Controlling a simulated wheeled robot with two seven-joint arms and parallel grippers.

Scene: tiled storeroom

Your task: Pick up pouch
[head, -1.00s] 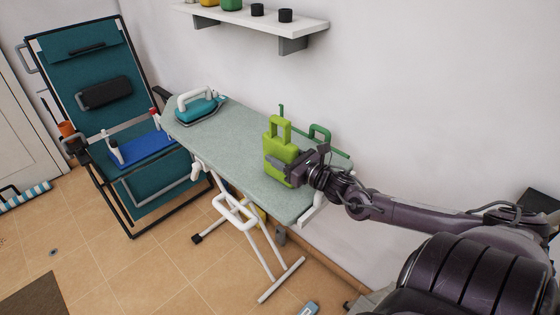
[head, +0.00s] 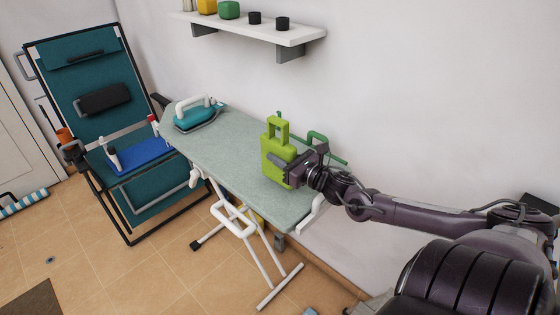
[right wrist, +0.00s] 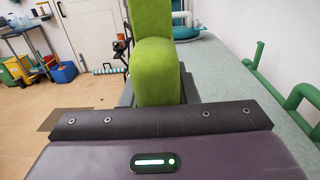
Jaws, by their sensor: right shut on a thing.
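The pouch (head: 276,147) is lime green with a loop handle on top. It is upright over the right part of the ironing board (head: 225,150). My right gripper (head: 284,165) is shut on its lower right side. In the right wrist view the pouch (right wrist: 157,70) rises straight ahead between the fingers, with its top cut off. I cannot tell whether its bottom touches the board. My left gripper is not in view.
A teal iron (head: 196,116) stands on the board's far left end. Green tubing (head: 322,143) runs along the board's wall side. A white shelf (head: 262,27) hangs above. A teal folding chair (head: 92,110) stands at left. The board's middle is clear.

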